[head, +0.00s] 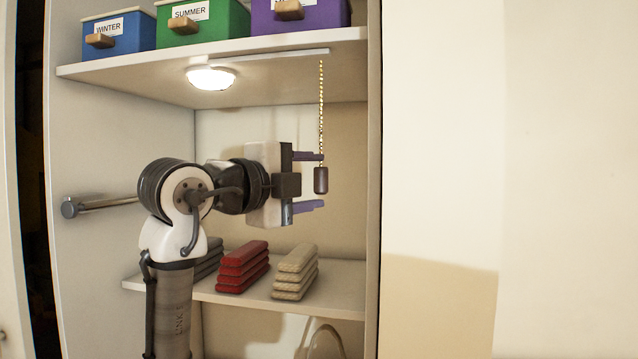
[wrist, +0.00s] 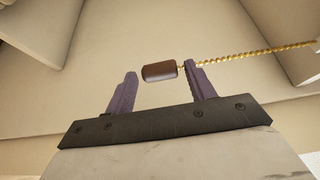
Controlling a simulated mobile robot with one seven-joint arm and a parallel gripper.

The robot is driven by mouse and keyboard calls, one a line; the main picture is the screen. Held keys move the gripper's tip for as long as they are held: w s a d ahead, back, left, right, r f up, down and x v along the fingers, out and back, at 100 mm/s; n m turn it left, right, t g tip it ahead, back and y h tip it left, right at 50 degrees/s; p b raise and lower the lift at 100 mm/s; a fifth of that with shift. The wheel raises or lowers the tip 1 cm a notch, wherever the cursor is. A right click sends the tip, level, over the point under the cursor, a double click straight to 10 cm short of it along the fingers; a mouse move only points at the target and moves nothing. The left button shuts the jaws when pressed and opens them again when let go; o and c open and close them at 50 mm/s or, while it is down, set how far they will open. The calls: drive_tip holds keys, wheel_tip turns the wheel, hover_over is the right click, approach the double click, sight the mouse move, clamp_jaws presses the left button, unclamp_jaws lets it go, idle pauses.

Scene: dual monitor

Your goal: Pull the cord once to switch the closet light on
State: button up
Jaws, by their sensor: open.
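The pull cord is a gold beaded chain (head: 321,110) hanging from the underside of the upper shelf, with a dark brown knob (head: 321,181) at its lower end. The round closet light (head: 211,78) under that shelf glows bright white. My gripper (head: 320,180) is open, its purple fingers one above the other, with the knob between their heights. In the wrist view, the brown knob (wrist: 159,71) lies at the fingertips of my gripper (wrist: 163,70), with a gap to the left finger. The chain (wrist: 250,53) runs off right past the right finger's tip; contact there is unclear.
Blue, green and purple bins stand on the upper shelf (head: 300,46). Red (head: 243,267) and beige (head: 296,271) folded stacks lie on the lower shelf, below my gripper. A metal rod (head: 100,203) is at left. The closet's right side wall (head: 374,180) is close to the cord.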

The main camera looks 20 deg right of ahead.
drive_tip(key=v, duration=0.5)
drive_tip(key=shift+s+a, duration=0.15)
drive_tip(key=shift+a, duration=0.05)
idle(0.4)
